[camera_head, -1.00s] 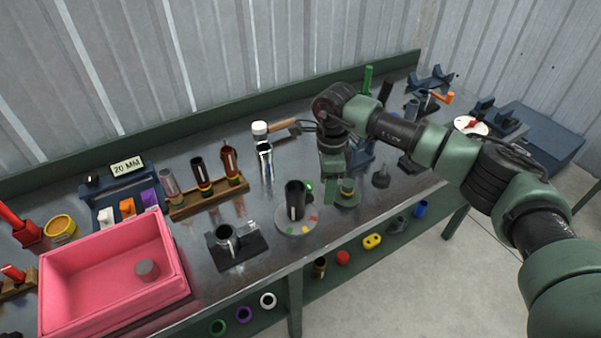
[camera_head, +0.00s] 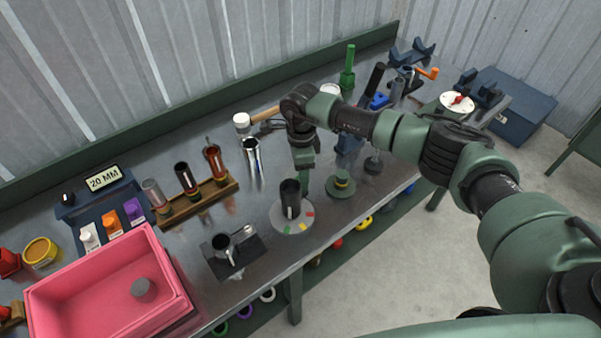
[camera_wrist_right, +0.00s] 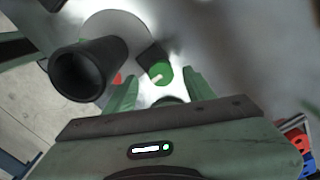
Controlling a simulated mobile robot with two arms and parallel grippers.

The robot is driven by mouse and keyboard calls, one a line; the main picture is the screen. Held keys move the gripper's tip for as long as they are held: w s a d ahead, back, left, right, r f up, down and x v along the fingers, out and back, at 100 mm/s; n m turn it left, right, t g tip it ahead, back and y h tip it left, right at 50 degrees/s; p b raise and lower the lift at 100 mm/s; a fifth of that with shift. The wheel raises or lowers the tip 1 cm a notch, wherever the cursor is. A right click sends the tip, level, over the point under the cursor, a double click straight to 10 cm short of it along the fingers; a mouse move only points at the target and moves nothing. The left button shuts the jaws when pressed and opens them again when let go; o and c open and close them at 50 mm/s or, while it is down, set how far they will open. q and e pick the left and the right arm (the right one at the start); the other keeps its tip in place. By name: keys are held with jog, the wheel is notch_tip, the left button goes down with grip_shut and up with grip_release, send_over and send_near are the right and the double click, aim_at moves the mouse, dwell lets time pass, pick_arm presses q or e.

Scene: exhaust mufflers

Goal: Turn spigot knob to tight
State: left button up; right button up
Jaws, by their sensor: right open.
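The spigot is a black upright cylinder (camera_head: 290,200) on a round grey plate (camera_head: 293,227) with red, yellow and green marks. It also shows large in the right wrist view (camera_wrist_right: 88,68). Its green knob (camera_wrist_right: 162,74) with a white pointer mark sticks out from a dark side stub. The knob is hidden in the head view. My right gripper (camera_head: 304,182) points down behind the cylinder. In the wrist view its two green fingers (camera_wrist_right: 160,84) are open, one on each side of the knob, with gaps showing. My left gripper is not in view.
A green round-based piece (camera_head: 340,186) stands right of the plate, and a clamp block (camera_head: 233,252) stands to its left.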

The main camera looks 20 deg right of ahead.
jog(key=shift+w+f, duration=0.15)
jog(key=shift+f, duration=0.75)
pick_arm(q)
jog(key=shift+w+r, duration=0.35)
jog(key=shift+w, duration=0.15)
pick_arm(e)
jog(key=shift+f, duration=0.15)
grip_shut()
